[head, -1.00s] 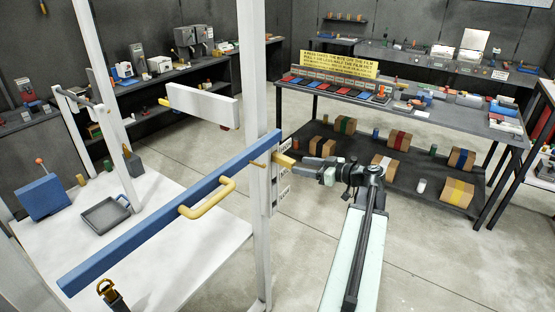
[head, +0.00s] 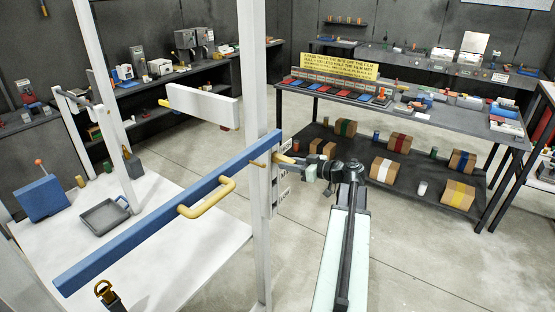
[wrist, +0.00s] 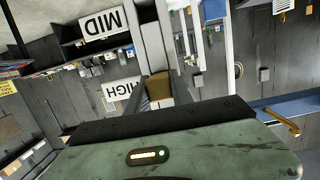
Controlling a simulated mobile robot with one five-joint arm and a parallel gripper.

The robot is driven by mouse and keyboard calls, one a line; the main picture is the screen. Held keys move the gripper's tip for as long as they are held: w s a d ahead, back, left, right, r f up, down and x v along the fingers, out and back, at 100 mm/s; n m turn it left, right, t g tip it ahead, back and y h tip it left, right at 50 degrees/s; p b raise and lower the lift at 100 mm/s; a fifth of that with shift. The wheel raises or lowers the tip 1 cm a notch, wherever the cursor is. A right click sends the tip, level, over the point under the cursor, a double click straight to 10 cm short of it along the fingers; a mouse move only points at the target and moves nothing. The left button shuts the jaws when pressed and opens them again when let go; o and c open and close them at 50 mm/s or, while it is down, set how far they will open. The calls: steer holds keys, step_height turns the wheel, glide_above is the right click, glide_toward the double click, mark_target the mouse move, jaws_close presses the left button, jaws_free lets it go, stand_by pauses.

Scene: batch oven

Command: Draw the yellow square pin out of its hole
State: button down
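The yellow square pin (head: 285,158) sticks out on the right side of the upright white post (head: 249,120) in the head view. My gripper (head: 297,161) reaches it from the right. In the wrist view the pin (wrist: 159,87) fills the gap between my two grey fingers, with no clear space on either side. My gripper looks shut on it. The pin's far part and the hole are hidden. A small yellow peg (head: 258,164) shows at the post's left side.
A blue bar (head: 150,220) with a yellow handle (head: 207,199) crosses in front of the post to the left. HIGH (wrist: 122,91) and MID (wrist: 103,22) signs show upside down in the wrist view. A dark workbench (head: 440,119) stands right. Grey floor lies between.

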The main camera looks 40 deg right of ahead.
steer(key=shift+s, duration=0.1)
steer(key=f+v, duration=0.1)
steer(key=v, duration=0.8)
steer(key=shift+s+f, duration=0.3)
steer(key=shift+s, duration=0.1)
stand_by(1.1)
